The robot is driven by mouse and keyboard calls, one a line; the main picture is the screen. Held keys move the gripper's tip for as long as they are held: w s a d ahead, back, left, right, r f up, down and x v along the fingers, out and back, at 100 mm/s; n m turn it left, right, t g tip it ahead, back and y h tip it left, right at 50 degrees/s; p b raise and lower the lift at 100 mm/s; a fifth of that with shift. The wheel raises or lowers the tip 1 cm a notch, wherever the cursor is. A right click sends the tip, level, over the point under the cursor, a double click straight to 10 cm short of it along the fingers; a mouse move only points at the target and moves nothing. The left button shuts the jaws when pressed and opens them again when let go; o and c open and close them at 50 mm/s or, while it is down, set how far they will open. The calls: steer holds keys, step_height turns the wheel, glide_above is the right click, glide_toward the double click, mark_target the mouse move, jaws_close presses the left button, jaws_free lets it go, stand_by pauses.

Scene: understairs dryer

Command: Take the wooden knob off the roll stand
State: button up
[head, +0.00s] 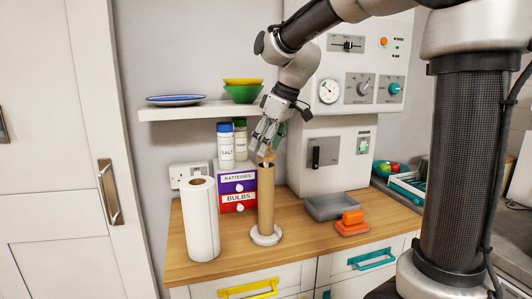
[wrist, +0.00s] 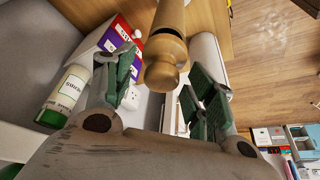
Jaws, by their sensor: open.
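The roll stand has a round white base (head: 266,236) on the wooden counter. A tall brown tube, which looks like a bare cardboard core (head: 266,200), stands upright on it. The wooden knob (head: 267,157) is at the top of the stand, partly hidden by my fingers. In the wrist view the knob (wrist: 163,62) shows large and rounded between my fingers. My gripper (head: 268,142) is open above the stand's top. In the wrist view its green-padded fingers (wrist: 160,82) are on either side of the knob, with gaps visible.
A white paper roll (head: 200,220) stands left of the stand. Behind are a salt jar (head: 225,146), a green-capped jar (head: 241,140) and labelled drawers (head: 238,192). A grey tray (head: 337,206) and orange block (head: 352,220) lie right. A shelf (head: 190,111) overhangs behind.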

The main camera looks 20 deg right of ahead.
steer(key=c, duration=1)
